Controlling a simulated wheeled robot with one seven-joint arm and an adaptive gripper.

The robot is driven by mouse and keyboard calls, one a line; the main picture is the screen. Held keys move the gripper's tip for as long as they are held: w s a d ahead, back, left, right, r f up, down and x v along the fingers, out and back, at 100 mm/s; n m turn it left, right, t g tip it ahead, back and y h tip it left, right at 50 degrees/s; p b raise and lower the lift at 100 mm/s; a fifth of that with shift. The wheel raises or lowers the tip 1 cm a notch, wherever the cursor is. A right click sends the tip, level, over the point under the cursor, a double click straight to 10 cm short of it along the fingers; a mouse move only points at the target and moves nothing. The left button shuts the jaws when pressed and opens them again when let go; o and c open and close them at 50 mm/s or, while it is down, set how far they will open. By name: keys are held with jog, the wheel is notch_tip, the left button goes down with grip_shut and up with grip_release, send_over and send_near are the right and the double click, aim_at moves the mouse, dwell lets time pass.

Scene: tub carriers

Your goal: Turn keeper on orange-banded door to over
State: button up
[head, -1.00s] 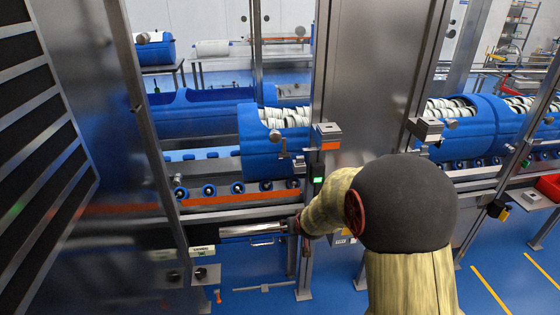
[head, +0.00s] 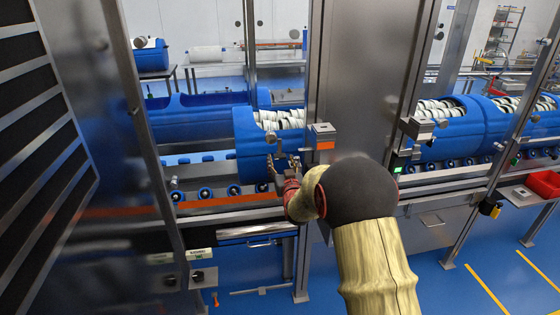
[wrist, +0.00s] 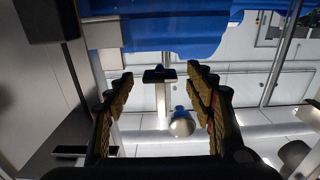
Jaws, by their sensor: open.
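The orange-banded door (head: 225,203) is a clear panel at the left, with an orange strip along its lower part. The keeper (head: 277,138) appears as a small metal knob with a short lever hanging from it, near the door's right edge. Beside it, a grey box with an orange label (head: 323,138) sits on the post. My gripper (head: 279,160) is open and empty just below the keeper. In the wrist view, a light stem with a dark top (wrist: 161,92) and a rounded knob (wrist: 181,125) show between the open fingers, apart from them.
A blue tub (head: 255,150) with white-edged contents lies behind the door on rollers. Steel posts (head: 340,70) stand right of the door. A similar metal latch box (head: 417,128) is on the right post. A red bin (head: 543,184) stands far right.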

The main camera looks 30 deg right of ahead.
jog(key=shift+x, duration=1.3)
jog(key=shift+c, duration=0.9)
jog(key=c, duration=1.1)
grip_shut()
